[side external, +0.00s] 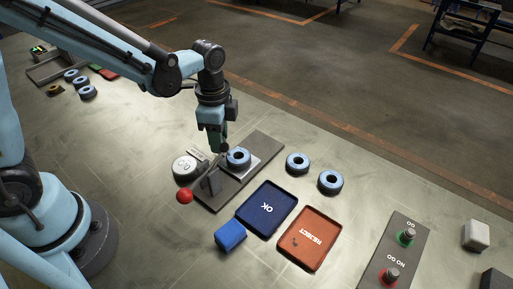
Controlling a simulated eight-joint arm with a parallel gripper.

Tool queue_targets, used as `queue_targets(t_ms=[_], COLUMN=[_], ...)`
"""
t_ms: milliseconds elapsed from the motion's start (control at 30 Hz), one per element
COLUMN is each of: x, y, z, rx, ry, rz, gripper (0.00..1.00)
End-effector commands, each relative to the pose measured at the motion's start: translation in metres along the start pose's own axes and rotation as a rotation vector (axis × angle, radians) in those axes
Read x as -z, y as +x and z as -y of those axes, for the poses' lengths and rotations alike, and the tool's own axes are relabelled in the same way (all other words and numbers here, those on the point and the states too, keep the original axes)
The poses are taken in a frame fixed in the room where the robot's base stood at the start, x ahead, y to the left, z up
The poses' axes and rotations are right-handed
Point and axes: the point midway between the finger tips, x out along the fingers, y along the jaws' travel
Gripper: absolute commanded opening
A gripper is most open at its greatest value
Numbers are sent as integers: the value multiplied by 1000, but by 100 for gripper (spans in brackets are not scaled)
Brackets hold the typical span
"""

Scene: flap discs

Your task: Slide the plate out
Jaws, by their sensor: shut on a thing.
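A grey base (232,190) with a dial gauge (186,168) at its left stands mid-bench. A light metal plate (254,167) lies on the base under a blue flap disc (238,157) with a dark centre hole. My gripper (219,151) points down at the left edge of the disc and plate. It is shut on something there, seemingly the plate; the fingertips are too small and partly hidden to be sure. A dark upright block (211,183) stands in front of the plate, with a red ball knob (185,197) to its left.
Two loose discs (298,162) (330,182) lie right of the base. A blue OK tray (267,209), a red REJECT tray (309,238) and a blue block (230,235) lie in front. A GO/NO GO panel (393,256) stands at the right. Several discs lie far left.

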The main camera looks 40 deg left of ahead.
Motion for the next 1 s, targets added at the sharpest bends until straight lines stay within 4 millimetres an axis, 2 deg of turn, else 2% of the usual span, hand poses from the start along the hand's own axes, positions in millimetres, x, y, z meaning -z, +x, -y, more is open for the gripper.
queue_targets(t_ms=[1000], x=[33], y=[0], z=[56], rx=[0], ry=[1], rz=[-2], gripper=[17])
